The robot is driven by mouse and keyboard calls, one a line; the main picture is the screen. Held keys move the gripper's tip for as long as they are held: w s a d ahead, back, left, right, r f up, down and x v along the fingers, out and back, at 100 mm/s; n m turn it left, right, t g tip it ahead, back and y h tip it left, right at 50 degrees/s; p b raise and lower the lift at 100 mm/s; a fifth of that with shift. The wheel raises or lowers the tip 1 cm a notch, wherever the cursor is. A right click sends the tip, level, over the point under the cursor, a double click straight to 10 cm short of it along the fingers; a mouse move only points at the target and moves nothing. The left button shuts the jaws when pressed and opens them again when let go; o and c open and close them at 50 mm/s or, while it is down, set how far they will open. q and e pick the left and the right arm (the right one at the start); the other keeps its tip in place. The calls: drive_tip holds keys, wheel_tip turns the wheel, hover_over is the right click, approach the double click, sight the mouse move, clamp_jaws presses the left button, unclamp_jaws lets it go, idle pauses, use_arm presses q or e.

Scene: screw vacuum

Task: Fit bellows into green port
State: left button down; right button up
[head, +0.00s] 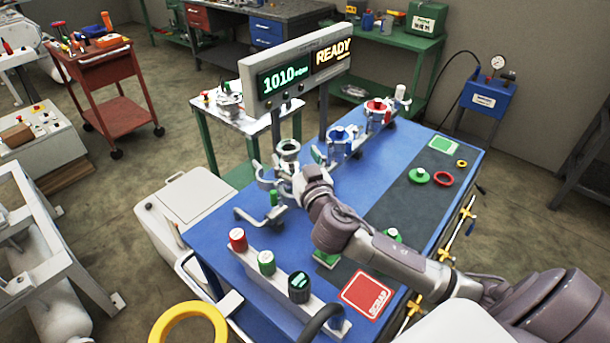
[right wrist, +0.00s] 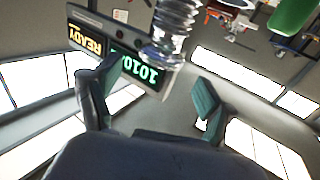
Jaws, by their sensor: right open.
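My right gripper (head: 278,178) is at the left end of the row of metal ports, low beside the green-marked port (head: 288,148). Its two fingers show spread apart in the right wrist view (right wrist: 158,85), with nothing gripped between them. A shiny ribbed metal cylinder, which looks like the bellows (right wrist: 172,35), stands just beyond the fingers in that view, in front of the display. In the head view I cannot clearly separate the bellows from the port and gripper. My left gripper is not in view.
A blue port (head: 342,140) and a red port (head: 378,110) stand farther along the row. The display (head: 292,75) reads 1010 and READY. A button rail (head: 280,285) and SCRAP square (head: 367,295) are near.

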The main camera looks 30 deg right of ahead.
drive_tip(key=s+a+b, duration=0.1)
drive_tip(key=s, duration=0.5)
drive_tip(key=shift+s, duration=0.25)
drive_tip(key=shift+a, duration=0.1)
